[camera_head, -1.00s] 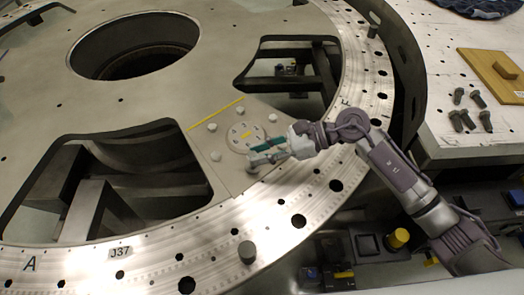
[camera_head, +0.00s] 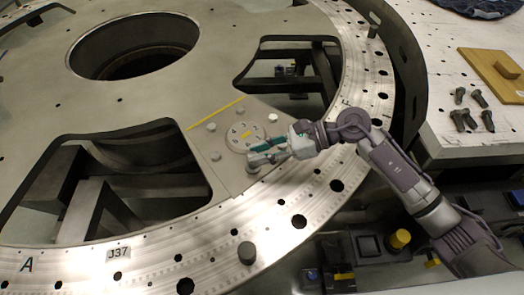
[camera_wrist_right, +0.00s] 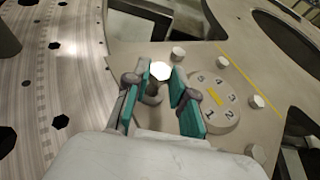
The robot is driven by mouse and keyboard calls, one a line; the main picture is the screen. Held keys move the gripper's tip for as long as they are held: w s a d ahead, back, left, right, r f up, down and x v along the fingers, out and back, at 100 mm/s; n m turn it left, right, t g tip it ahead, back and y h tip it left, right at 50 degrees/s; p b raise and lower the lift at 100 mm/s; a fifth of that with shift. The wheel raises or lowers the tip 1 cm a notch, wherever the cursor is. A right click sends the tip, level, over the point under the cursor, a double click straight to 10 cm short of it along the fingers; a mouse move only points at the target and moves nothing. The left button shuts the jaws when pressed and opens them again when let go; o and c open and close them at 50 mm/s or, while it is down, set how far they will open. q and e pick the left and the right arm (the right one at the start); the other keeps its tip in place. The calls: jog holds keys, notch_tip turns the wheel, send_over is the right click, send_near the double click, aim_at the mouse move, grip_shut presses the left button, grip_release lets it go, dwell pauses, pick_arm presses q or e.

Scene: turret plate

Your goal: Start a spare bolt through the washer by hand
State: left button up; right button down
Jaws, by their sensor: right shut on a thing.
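My right gripper (camera_head: 258,155) reaches in from the right over the turret plate (camera_head: 205,175), near the numbered disc (camera_head: 240,143). In the right wrist view its teal-padded fingers (camera_wrist_right: 162,86) are closed around a bolt (camera_wrist_right: 160,70). The bolt's pale hex head faces the camera, with its darker shank below. Spare bolts (camera_head: 470,110) lie on the white table at right. My left gripper is not in view.
Other bolt heads (camera_head: 212,127) stand around the numbered disc. Large openings (camera_head: 140,170) cut through the plate. A wooden board (camera_head: 492,75) lies on the white table (camera_head: 440,60).

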jog(key=shift+f+b, duration=0.1)
jog(key=shift+b, duration=0.2)
dwell(0.6)
jog(key=m+t+p, duration=0.2)
jog(key=p, duration=0.1)
jog(key=shift+s+t, duration=0.3)
jog(key=shift+s, duration=0.05)
jog(key=m+t+p, duration=0.2)
jog(key=p, duration=0.2)
jog(key=shift+s+a+h, duration=0.1)
jog(key=shift+s+h, duration=0.05)
jog(key=shift+h, duration=0.25)
jog(key=m+t+h+p, duration=0.1)
jog(key=p, duration=0.3)
jog(key=m+t+h+p, duration=0.1)
jog(key=m+t+p, duration=0.1)
jog(key=p, duration=0.3)
jog(key=s+m+t+h+p, duration=0.1)
jog(key=m+p, duration=0.1)
jog(key=p, duration=0.3)
jog(key=shift+a+t, duration=0.25)
jog(key=shift+t, duration=0.15)
jog(key=shift+f+p, duration=0.15)
jog(key=shift+p, duration=0.3)
jog(key=shift+f, duration=0.1)
jog(key=c, duration=1.1)
grip_release()
jog(key=shift+o, duration=1.1)
jog(key=shift+w, duration=0.2)
